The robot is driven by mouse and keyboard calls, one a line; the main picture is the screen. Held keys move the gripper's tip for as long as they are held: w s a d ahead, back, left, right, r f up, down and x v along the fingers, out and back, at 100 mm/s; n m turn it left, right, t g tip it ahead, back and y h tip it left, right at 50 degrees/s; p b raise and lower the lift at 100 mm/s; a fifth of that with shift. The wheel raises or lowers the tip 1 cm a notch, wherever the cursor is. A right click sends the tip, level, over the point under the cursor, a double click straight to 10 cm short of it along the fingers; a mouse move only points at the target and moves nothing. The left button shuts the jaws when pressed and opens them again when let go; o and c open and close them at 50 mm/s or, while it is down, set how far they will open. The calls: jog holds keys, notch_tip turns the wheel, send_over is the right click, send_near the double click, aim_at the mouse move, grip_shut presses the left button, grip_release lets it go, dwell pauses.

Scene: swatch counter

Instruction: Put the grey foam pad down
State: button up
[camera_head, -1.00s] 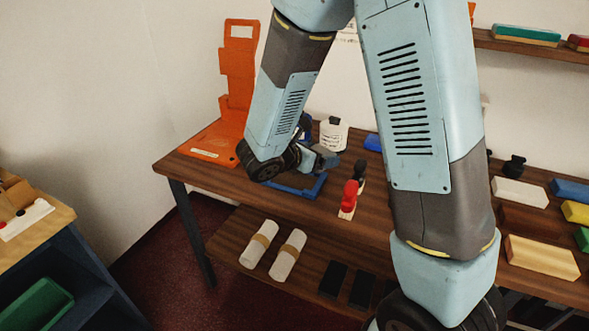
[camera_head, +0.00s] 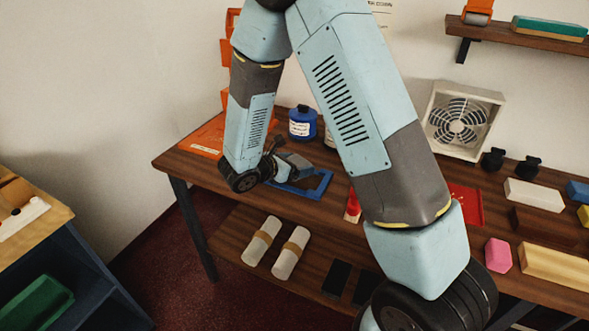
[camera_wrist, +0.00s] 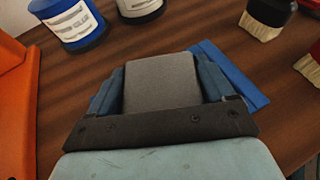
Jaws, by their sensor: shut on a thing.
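The grey foam pad (camera_wrist: 160,84) is held between the two blue fingers of my gripper (camera_wrist: 160,78) in the wrist view. My gripper is shut on its two sides. In the head view my gripper (camera_head: 293,167) is low over the wooden table, at a blue frame-like tray (camera_head: 319,188). Part of that blue tray shows in the wrist view (camera_wrist: 236,76), just right of my gripper. I cannot tell whether the pad touches the tray or the table; its underside is hidden.
A blue bottle (camera_head: 302,122) stands behind my gripper. A red-handled brush (camera_head: 353,204) stands to the right. An orange stand (camera_head: 208,138) is at the left. Several blocks, a pink one (camera_head: 498,255) among them, and a fan (camera_head: 461,120) are farther right.

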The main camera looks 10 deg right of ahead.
jog(key=shift+s+f, duration=0.1)
jog(key=shift+f, duration=0.45)
jog(key=shift+d+f, duration=0.25)
jog(key=shift+f, duration=0.2)
jog(key=o, duration=0.9)
jog(key=shift+c, duration=0.2)
jog(key=v, duration=1.2)
